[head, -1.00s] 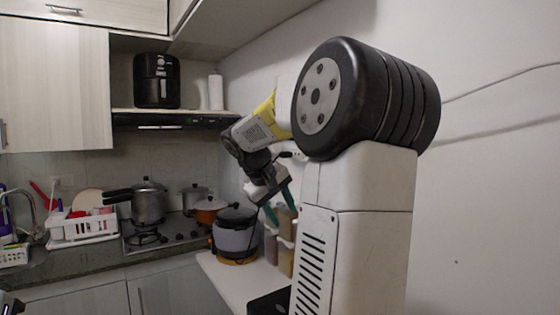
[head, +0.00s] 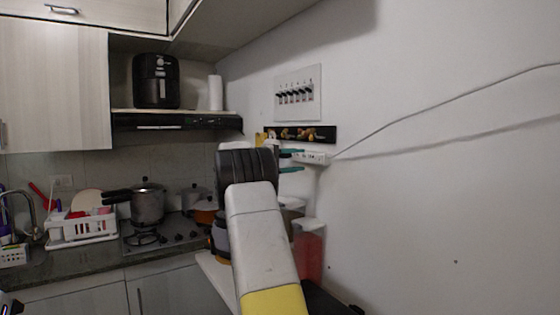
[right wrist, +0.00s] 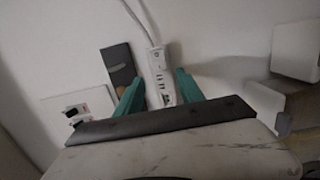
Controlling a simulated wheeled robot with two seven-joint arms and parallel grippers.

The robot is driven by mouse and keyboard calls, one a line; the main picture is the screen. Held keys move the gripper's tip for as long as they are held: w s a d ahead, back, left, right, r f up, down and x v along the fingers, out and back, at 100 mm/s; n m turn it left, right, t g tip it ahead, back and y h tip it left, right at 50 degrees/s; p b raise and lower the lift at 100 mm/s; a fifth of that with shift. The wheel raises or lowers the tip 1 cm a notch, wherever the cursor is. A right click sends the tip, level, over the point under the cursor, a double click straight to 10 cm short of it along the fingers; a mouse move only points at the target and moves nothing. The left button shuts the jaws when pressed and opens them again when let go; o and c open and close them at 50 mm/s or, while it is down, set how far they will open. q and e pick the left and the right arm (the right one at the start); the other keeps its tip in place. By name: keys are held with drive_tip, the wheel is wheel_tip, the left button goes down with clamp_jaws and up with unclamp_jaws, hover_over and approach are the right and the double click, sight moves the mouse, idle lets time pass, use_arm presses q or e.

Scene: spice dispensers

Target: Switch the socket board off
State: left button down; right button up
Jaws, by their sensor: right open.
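The socket board (head: 314,158) is a white power strip fixed to the right wall, with a white cable running from its right end. In the right wrist view the board (right wrist: 158,77) shows its dark sockets between my open fingers. My right gripper (head: 290,161) is at the left end of the board, its two teal fingers apart and pointing right. It also shows in the right wrist view (right wrist: 158,90), with no object visibly clamped. Contact with the board cannot be told. The switch is too small to make out.
A white panel with a row of black switches (head: 298,93) and a dark strip with small items (head: 298,134) are above the board. A red-filled container (head: 309,250) stands below. A pot (head: 148,203) is on the stove at left.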

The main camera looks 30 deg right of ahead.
sight(315, 159)
drive_tip(key=d, duration=0.5)
drive_tip(key=shift+d, duration=0.1)
clamp_jaws()
